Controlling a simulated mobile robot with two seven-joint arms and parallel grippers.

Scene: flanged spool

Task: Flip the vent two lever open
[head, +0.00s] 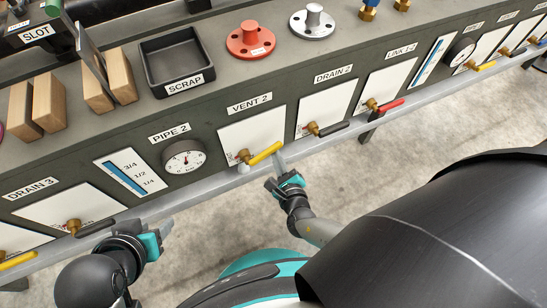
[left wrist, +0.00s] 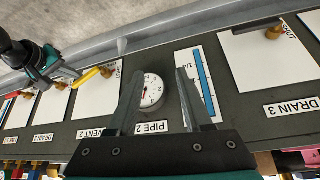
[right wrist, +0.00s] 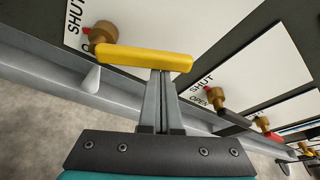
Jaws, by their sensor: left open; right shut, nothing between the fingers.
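The yellow vent two lever (head: 264,153) is on a brass valve at the lower part of the white VENT 2 panel (head: 252,128). It points right, and in the right wrist view the yellow lever (right wrist: 145,58) spans above my fingertips. My right gripper (head: 280,158) is shut and empty, its tips right at the lever's free end; I cannot tell whether they touch it. My left gripper (head: 136,226) is open and empty, left of the lever and in front of the bench; the left wrist view faces the PIPE 2 gauge.
A grey rail (head: 205,187) runs along the bench front below the valves. Beside VENT 2 are the PIPE 2 gauge (head: 184,158) and the black DRAIN 2 lever (head: 332,129). A red LINK lever (head: 390,105) is further right. A scrap tray (head: 178,62) and flanged spools stand on top.

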